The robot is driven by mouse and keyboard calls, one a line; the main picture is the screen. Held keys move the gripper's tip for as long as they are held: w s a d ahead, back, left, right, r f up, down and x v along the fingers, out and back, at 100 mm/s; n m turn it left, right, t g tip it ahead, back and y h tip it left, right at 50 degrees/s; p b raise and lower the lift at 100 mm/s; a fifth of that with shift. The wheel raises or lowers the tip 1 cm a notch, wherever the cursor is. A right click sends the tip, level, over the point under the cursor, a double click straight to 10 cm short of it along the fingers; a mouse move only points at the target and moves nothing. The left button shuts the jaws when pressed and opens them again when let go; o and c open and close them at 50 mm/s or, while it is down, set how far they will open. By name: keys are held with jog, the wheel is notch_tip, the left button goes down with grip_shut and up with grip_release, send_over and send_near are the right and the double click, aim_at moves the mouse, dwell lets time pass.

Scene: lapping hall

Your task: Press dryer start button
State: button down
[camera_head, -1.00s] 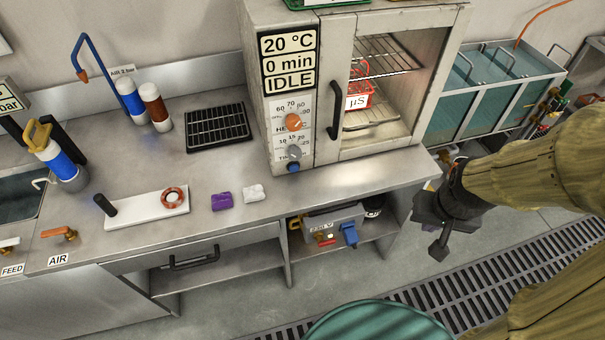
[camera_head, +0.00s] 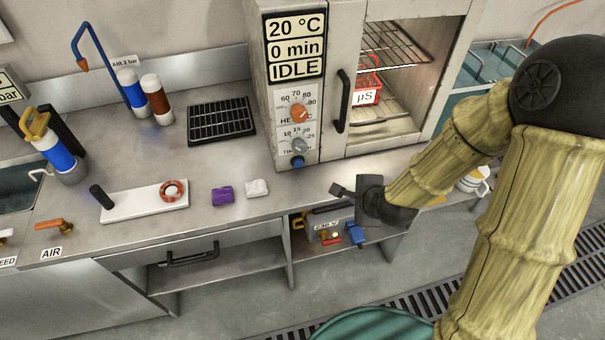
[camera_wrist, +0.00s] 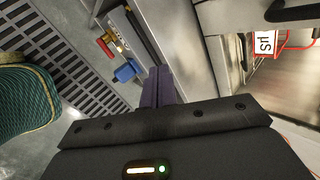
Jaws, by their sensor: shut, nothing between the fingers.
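The dryer (camera_head: 320,60) is a grey metal cabinet on the bench. Its display reads 20 °C, 0 min, IDLE (camera_head: 295,46). Below are an orange heat knob (camera_head: 299,112), a grey time knob (camera_head: 298,145) and a small blue button (camera_head: 298,162) at the panel's foot. My gripper (camera_head: 338,190) is shut and empty, in front of the bench edge, below and right of the blue button and apart from it. In the wrist view the shut fingers (camera_wrist: 160,86) show beside the bench edge; the blue button is not visible there.
A red basket (camera_head: 367,91) labelled µS stands inside the dryer behind the door handle (camera_head: 343,101). Purple (camera_head: 222,195) and white (camera_head: 257,187) blocks lie on the bench left of my gripper. A 230 V box (camera_head: 328,225) sits on the shelf below. A black rack (camera_head: 221,119) lies left of the dryer.

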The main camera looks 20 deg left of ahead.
jog(key=w+a+f+m+t+y+b, duration=0.1)
jog(key=a+f+m+t+y+b, duration=0.1)
jog(key=a+m, duration=0.7)
jog(key=f+m+t+b, duration=0.1)
jog(key=m, duration=0.4)
jog(key=shift+a+m+y, duration=0.3)
jog(key=shift+a+y, duration=0.05)
jog(key=shift+y, duration=0.05)
jog(key=shift+f, duration=0.15)
send_near(299, 166)
jog(key=f, duration=0.3)
jog(key=shift+w+a+f+p, duration=0.1)
jog(key=shift+w+a+p, duration=0.2)
jog(key=shift+w+p, duration=0.1)
jog(key=w+a, duration=0.1)
jog(key=w+a+p, duration=0.1)
jog(key=shift+w, duration=0.4)
jog(key=shift+w+a+f, duration=0.15)
jog(key=shift+w+a, duration=0.05)
jog(key=shift+w, duration=0.2)
